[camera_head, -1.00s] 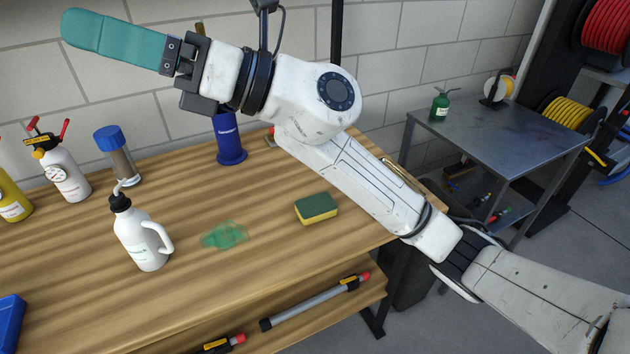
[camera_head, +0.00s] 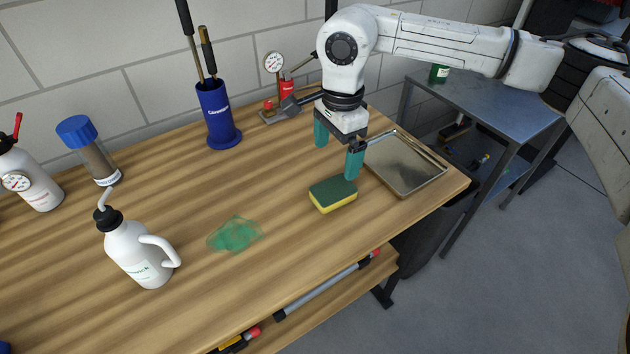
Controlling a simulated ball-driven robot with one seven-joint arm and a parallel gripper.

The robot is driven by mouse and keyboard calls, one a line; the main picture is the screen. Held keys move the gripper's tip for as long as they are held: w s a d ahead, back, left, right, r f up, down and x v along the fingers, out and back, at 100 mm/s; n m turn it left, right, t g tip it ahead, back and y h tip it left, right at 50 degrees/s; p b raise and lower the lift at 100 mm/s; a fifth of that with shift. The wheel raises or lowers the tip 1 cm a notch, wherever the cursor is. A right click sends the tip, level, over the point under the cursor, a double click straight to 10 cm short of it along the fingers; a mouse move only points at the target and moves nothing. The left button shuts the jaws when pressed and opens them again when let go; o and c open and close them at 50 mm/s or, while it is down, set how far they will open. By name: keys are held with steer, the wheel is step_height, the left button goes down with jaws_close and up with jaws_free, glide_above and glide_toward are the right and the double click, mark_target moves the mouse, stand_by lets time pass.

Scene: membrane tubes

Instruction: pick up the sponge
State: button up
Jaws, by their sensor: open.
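The sponge (camera_head: 333,194), dark green on top and yellow below, lies flat on the wooden bench near its front right part. My gripper (camera_head: 336,158) points down with its two teal fingers spread apart and nothing between them. It hangs just behind the sponge in the picture. The right finger's tip is close to the sponge's back edge; I cannot tell whether they touch. The left finger is farther back, above the bench.
A metal tray (camera_head: 405,164) lies right of the sponge. A green smear (camera_head: 236,234) and a white wash bottle (camera_head: 138,252) are to the left. A blue holder (camera_head: 217,115) and a pressure gauge (camera_head: 274,62) stand at the back. The bench (camera_head: 190,190) is clear between.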

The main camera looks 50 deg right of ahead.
mark_target(334, 188)
steer(key=f, duration=0.7)
steer(key=d+f+p, duration=0.1)
steer(key=f, duration=0.3)
steer(key=shift+w, duration=0.3)
steer(key=shift+a+r, duration=0.1)
steer(key=c, duration=1.1)
steer(key=shift+r, duration=0.6)
steer(key=s+r+b, duration=0.2)
steer(key=s+r, duration=0.9)
steer(key=s, duration=0.3)
steer(key=shift+a+r, duration=0.35)
steer(key=shift+r, duration=0.05)
